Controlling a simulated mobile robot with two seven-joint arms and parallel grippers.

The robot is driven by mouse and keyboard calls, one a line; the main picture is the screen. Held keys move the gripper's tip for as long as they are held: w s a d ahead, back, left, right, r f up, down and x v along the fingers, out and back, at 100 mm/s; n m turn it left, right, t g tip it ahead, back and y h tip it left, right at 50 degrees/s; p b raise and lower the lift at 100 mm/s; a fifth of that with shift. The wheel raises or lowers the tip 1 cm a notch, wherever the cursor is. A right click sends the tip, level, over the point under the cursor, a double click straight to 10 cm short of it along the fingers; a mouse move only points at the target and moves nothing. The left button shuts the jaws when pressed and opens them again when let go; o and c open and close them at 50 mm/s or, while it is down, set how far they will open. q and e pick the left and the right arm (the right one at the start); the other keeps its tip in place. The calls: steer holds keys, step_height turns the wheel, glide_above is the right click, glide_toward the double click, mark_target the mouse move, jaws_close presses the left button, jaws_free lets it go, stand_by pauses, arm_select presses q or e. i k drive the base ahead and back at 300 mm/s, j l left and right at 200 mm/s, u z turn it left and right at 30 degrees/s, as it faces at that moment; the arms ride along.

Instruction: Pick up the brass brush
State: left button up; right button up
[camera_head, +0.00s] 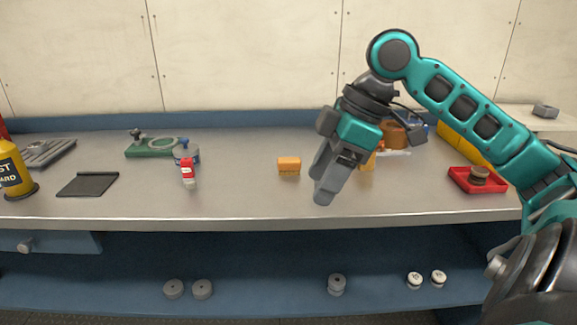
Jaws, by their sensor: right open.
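I cannot clearly make out a brass brush. A yellow-orange thing (369,163) shows in part just behind my right gripper (325,180), which hides the rest, so I cannot tell what it is. My right gripper is open, pointing down above the front middle of the grey bench (240,200), with nothing visible in it. A small orange block (289,165) lies on the bench to its left, apart from it. My left gripper is out of view.
A red-and-white bottle (188,173), a green tool (152,147) and a dark mat (88,184) are on the left. A red tray (463,182) holds a brown round thing (479,174) on the right. A brown-orange round thing (397,133) stands behind the gripper. The bench front is clear.

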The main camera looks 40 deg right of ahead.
mark_target(286, 165)
steer(key=i+l, duration=0.65)
steer(key=l, duration=0.2)
